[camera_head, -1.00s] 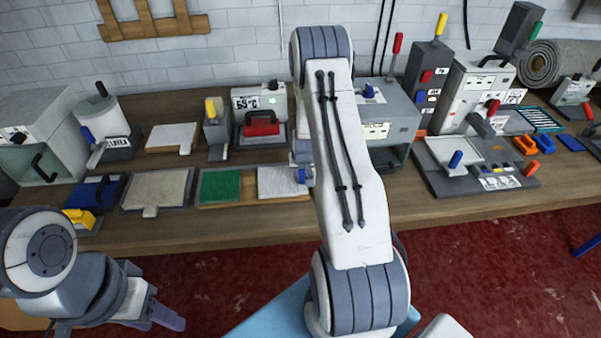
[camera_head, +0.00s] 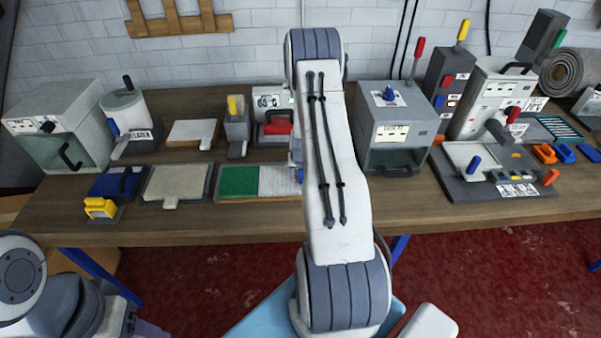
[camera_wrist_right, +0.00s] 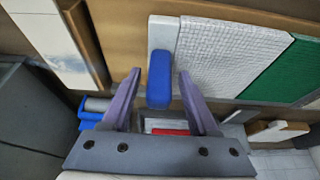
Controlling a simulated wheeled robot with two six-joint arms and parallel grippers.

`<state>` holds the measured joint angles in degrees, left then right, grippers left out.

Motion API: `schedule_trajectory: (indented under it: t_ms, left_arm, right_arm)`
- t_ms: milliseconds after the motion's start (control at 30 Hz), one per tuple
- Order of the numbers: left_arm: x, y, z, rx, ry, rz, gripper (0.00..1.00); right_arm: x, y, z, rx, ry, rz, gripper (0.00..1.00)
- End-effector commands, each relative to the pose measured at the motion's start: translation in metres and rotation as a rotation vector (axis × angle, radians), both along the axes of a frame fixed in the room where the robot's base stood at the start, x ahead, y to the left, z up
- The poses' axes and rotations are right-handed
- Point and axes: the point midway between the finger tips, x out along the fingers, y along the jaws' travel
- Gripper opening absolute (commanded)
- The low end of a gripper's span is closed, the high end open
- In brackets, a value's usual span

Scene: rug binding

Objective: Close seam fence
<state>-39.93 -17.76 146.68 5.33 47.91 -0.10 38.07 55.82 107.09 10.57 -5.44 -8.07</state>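The seam fence appears to be the pale strip (camera_wrist_right: 163,35) with a blue handle (camera_wrist_right: 160,78), at the edge of a white textured panel (camera_wrist_right: 225,55) beside a green panel (camera_wrist_right: 285,75). In the head view the white panel (camera_head: 278,180) and green panel (camera_head: 239,181) lie on the bench, and my right arm hides most of the fence. My right gripper (camera_wrist_right: 160,80) is open, its purple fingers on either side of the blue handle with visible gaps. My left gripper (camera_head: 148,330) is cut off at the bottom left of the head view, away from the bench; its opening is unclear.
A grey box machine (camera_head: 393,130) stands just right of my right arm. A red-handled device (camera_head: 277,124) is behind the panels. A beige pad (camera_head: 176,184) lies left of them. The wooden bench front (camera_head: 200,225) has a bare strip.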

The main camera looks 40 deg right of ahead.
Motion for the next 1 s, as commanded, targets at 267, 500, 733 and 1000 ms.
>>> schedule_trajectory:
  t_ms: [267, 500, 733, 1000]
  left_arm:
    - [0.0, 0.0, -0.001, 0.0, 0.0, 0.0, 0.5]
    - [0.0, 0.0, -0.001, 0.0, 0.0, 0.001, 0.5]
    - [0.0, 0.0, 0.013, 0.0, 0.0, -0.002, 0.5]
    - [0.0, 0.0, 0.019, 0.0, 0.0, -0.003, 0.5]
  right_arm:
    - [-0.001, 0.0, 0.004, -0.001, -0.002, -0.001, 0.6]
    - [-0.011, 0.009, 0.041, -0.003, -0.004, 0.0, 0.6]
    - [-0.024, 0.021, 0.082, 0.0, -0.001, 0.001, 0.6]
    - [-0.03, 0.026, 0.097, 0.0, 0.0, 0.001, 0.6]
